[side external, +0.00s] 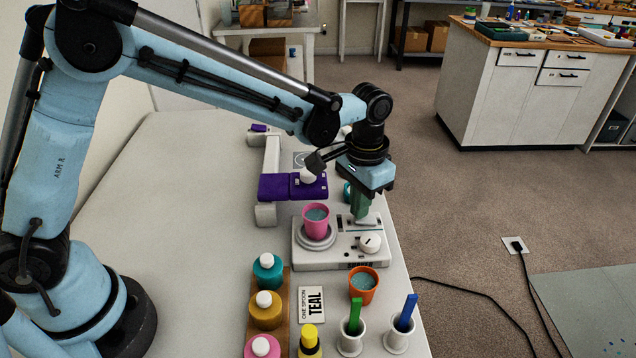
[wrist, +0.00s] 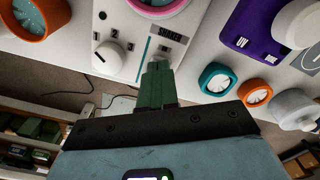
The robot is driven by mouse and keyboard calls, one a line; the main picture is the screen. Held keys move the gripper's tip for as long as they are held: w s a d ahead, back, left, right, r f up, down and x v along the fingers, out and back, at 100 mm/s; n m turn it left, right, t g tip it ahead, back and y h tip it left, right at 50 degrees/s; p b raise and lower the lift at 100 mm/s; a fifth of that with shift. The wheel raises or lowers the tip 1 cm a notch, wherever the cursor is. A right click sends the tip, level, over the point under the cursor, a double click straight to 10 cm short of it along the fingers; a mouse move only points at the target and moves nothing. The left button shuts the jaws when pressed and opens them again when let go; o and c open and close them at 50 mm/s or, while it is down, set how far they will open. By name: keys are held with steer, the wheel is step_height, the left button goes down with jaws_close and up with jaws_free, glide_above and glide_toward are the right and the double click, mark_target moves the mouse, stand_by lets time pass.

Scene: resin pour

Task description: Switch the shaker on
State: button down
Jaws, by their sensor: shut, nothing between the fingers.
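The shaker (side external: 305,258) is a white box with a round platform holding a pink cup (side external: 316,221) of grey-blue liquid. Its top panel has a white knob (side external: 370,243); in the wrist view the knob (wrist: 107,57) has numbers around it, near a teal line and the SHAKER label (wrist: 172,38). My gripper (side external: 364,216), with green fingers, points down over the panel's far right part. In the wrist view its shut, empty fingertips (wrist: 158,66) are at a small pale part of the panel, which they partly hide. I cannot tell whether they touch it.
An orange cup (side external: 363,287) stands in front of the shaker, near white holders with a green stick (side external: 355,312) and a blue stick (side external: 406,311). Bottles (side external: 267,270) stand at front left beside a TEAL card (side external: 312,304). A purple UV device (side external: 275,188) is behind.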

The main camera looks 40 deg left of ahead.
steer(key=shift+f, duration=0.45)
steer(key=shift+r, duration=3.55)
steer(key=shift+a, duration=0.1)
steer(key=s+a+r+n+t, duration=0.3)
steer(key=s+a+t, duration=0.4)
steer(key=s+a, duration=0.7)
steer(key=shift+a, duration=0.6)
